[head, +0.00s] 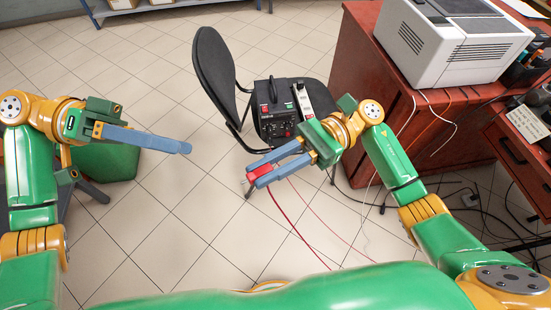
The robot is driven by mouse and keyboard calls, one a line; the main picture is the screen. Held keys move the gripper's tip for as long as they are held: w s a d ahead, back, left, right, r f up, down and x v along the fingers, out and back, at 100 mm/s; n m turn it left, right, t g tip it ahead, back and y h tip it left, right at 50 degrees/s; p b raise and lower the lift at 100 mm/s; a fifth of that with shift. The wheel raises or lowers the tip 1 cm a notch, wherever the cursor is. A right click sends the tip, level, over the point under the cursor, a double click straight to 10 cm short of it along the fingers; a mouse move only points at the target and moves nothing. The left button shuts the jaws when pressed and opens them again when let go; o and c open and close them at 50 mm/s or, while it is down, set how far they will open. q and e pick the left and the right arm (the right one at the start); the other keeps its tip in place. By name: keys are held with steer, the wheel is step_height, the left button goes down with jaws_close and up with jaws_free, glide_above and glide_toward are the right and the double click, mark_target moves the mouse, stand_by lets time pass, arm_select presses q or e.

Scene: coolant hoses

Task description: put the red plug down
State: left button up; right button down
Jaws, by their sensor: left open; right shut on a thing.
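The red plug (260,172) is held between the blue fingers of my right gripper (270,172), in the middle of the head view. A thin metal tip sticks out of its left end. A red cable (289,220) hangs from the plug toward the floor. The plug is in front of the black chair, held in the air. My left gripper (186,148) is at the left, away from the plug, with its blue fingers pointing right. It is open and holds nothing that I can see; its fingers overlap in this view.
A black chair (213,65) carries a black device (277,110) with knobs and a white-and-black strip (303,98). A red-brown cabinet (352,75) at the right holds a printer (455,45). Cables lie on the floor at the right. The tiled floor (190,225) is clear in the centre left.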

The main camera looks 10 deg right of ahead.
arm_select(q)
steer(key=shift+c, duration=0.8)
arm_select(e)
steer(key=shift+a+f, duration=0.2)
steer(key=shift+a, duration=0.05)
arm_select(q)
steer(key=shift+c, duration=0.9)
arm_select(e)
steer(key=shift+f+n+g+h, duration=0.1)
steer(key=shift+n+g+h, duration=0.2)
steer(key=shift+n+g, duration=0.15)
steer(key=shift+a, duration=0.1)
arm_select(q)
steer(key=s+a+f+n+t, duration=0.3)
steer(key=s+a+n+t, duration=0.1)
steer(key=s+t, duration=0.2)
arm_select(e)
steer(key=shift+s, duration=0.1)
arm_select(q)
steer(key=x, duration=1.2)
steer(key=shift+r+n, duration=0.3)
steer(key=shift+s, duration=0.1)
jaws_close()
